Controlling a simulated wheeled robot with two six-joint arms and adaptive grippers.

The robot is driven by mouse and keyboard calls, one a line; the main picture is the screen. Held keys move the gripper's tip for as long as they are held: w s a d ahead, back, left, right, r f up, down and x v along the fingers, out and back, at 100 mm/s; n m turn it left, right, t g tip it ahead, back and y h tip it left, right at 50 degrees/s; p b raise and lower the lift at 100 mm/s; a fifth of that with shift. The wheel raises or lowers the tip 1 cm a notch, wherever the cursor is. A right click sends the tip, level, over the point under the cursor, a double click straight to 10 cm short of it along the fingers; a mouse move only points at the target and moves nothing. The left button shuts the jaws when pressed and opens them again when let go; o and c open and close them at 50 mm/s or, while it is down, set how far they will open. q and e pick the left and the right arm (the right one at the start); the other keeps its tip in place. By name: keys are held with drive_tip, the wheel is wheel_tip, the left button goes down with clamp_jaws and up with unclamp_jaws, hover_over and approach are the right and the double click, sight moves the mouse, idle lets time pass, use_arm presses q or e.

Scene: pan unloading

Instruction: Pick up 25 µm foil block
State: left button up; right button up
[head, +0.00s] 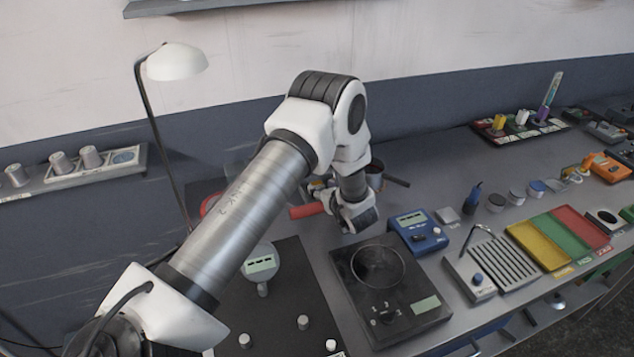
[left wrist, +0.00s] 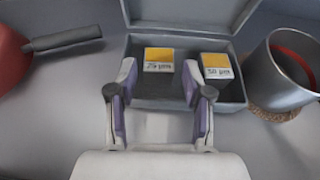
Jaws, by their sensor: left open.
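The 25 µm foil block (left wrist: 158,59), yellow-topped with a white label, stands in an open grey case (left wrist: 232,108). A similar block (left wrist: 216,67), whose label seems to read 50 µm, stands to its right in the same case. My left gripper (left wrist: 159,74) is open and empty, its purple-padded fingers pointing into the case on either side of the line to the 25 µm block. The block looks just beyond the fingertips; contact cannot be seen. In the head view my left arm largely hides the case and blocks. My right gripper is not in view.
A metal cup (left wrist: 283,79) on a cork coaster stands close right of the case. A red object with a grey handle (left wrist: 66,38) lies left. The raised lid (left wrist: 190,14) stands behind the blocks. A black hotplate (head: 425,330) and blue device (head: 418,232) sit nearby.

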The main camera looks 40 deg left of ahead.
sight(318, 185)
use_arm(q)
drive_tip(key=x, duration=0.4)
drive_tip(key=shift+s+f, duration=0.1)
drive_tip(key=shift+f, duration=0.1)
drive_tip(key=shift+s+d+r, duration=0.1)
drive_tip(key=shift+d+r, duration=0.05)
drive_tip(key=shift+d, duration=0.05)
drive_tip(key=shift+d+r, duration=0.15)
drive_tip(key=shift+d, duration=0.05)
drive_tip(key=shift+c, duration=1.3)
drive_tip(key=shift+d, duration=0.1)
drive_tip(key=c, duration=0.6)
clamp_jaws()
